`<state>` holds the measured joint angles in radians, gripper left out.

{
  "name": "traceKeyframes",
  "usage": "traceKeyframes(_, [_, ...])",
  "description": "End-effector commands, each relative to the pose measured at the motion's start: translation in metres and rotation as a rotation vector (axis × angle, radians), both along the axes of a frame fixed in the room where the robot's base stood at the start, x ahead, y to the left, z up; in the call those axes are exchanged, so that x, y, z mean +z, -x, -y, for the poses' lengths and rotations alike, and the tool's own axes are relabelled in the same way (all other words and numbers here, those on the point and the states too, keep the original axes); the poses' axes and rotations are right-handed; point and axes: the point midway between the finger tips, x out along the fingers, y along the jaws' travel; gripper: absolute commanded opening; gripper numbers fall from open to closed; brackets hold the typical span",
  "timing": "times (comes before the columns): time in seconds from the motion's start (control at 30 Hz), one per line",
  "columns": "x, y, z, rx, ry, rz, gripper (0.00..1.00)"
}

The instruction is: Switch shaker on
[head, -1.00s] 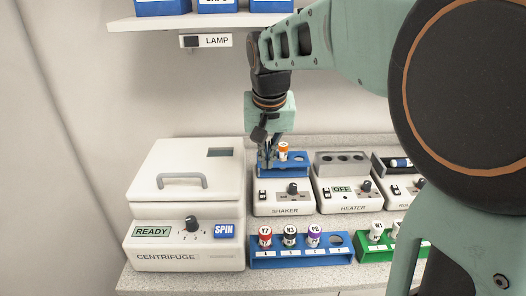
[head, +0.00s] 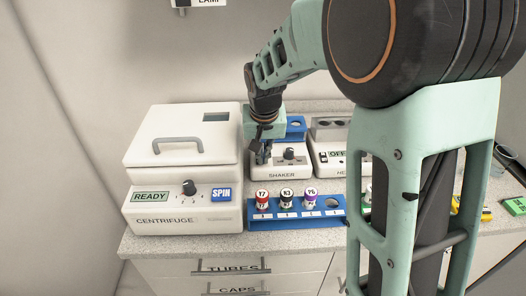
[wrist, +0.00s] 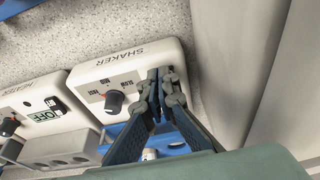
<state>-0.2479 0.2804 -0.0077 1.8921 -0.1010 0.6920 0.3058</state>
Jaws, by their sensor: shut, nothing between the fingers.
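The white shaker (head: 283,174) stands on the counter with a blue holder (head: 296,128) on its back part. Its dark knob (head: 289,153) shows right of my gripper (head: 262,158). My gripper is shut and empty, pointing down at the left part of the shaker's front panel, where the fingers hide the switch. In the wrist view, the shaker (wrist: 98,70) appears turned around, with its knob (wrist: 114,101) left of my gripper's fingertips (wrist: 160,74). The tips are at or just above the panel; I cannot tell whether they touch the switch.
The centrifuge (head: 183,216) stands close on the left. A blue rack (head: 290,236) with capped tubes is in front of the shaker. The heater (head: 329,171), reading OFF, is close on the right. My arm hides much of the right side.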

Motion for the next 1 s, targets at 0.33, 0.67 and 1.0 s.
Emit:
traceKeyframes(0.33, [-0.007, 0.001, 0.000, 0.000, 0.001, 0.026, 0.00])
traceKeyframes(0.67, [-0.011, 0.004, 0.000, -0.001, 0.000, 0.112, 0.00])
traceKeyframes(1.0, [-0.006, 0.004, 0.000, 0.000, 0.001, 0.110, 0.00])
